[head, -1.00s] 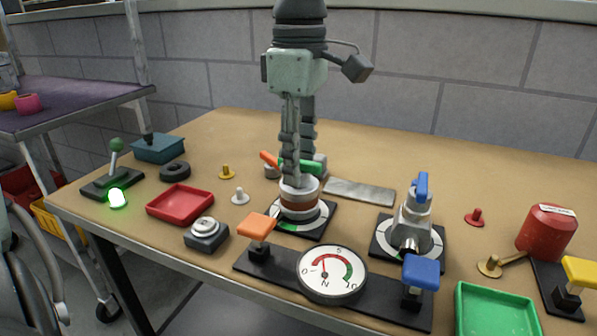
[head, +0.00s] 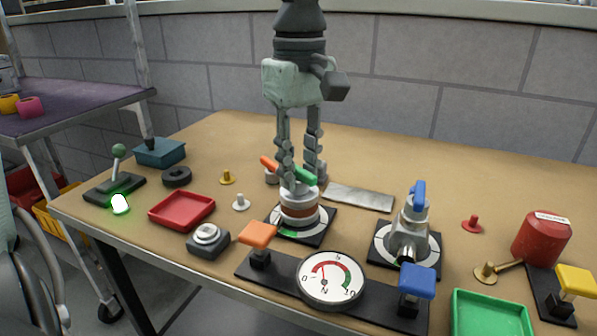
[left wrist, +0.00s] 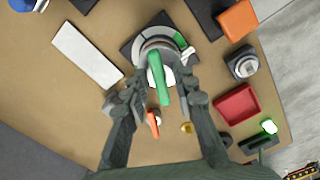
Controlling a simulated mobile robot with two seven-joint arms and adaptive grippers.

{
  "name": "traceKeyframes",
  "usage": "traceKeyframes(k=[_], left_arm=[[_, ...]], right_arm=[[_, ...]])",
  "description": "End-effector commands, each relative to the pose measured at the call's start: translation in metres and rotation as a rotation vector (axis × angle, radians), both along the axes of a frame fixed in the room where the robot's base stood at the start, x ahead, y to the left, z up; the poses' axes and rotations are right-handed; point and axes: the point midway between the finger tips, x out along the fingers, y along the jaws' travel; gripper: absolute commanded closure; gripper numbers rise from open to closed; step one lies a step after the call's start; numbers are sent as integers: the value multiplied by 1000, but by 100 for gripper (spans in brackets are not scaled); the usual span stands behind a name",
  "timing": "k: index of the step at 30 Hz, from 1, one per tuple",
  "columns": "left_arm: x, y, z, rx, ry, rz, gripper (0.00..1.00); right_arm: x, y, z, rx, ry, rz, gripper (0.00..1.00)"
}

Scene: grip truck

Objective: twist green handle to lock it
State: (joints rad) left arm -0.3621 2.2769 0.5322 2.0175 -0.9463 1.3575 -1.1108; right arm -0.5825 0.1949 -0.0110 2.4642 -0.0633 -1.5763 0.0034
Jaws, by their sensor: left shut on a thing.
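The green handle (head: 305,177) sits on top of a round grey and brown valve body (head: 299,206) on a dark square base (head: 318,232) with a white and green dial ring. My left gripper (head: 301,174) comes from above, shut on the green handle with one finger on either side. In the left wrist view the green handle (left wrist: 159,82) lies lengthwise between the fingertips (left wrist: 161,78). Part of the handle is hidden by a finger in the head view. My right gripper is not in view.
An orange lever (head: 268,162) is close behind the green handle. A blue-handled valve (head: 417,198) stands to the right. A pressure gauge (head: 331,280) is in front, between an orange paddle (head: 258,234) and a blue paddle (head: 417,281). A flat metal plate (head: 358,197) lies behind right.

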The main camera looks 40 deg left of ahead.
Motion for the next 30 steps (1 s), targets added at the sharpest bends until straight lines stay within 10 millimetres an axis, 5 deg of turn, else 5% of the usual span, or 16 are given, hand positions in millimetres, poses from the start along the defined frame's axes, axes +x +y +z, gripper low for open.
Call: traceKeyframes(k=[30], left_arm=[[0,0,1,-1,-1,-946,99]], right_arm=[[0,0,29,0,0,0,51]])
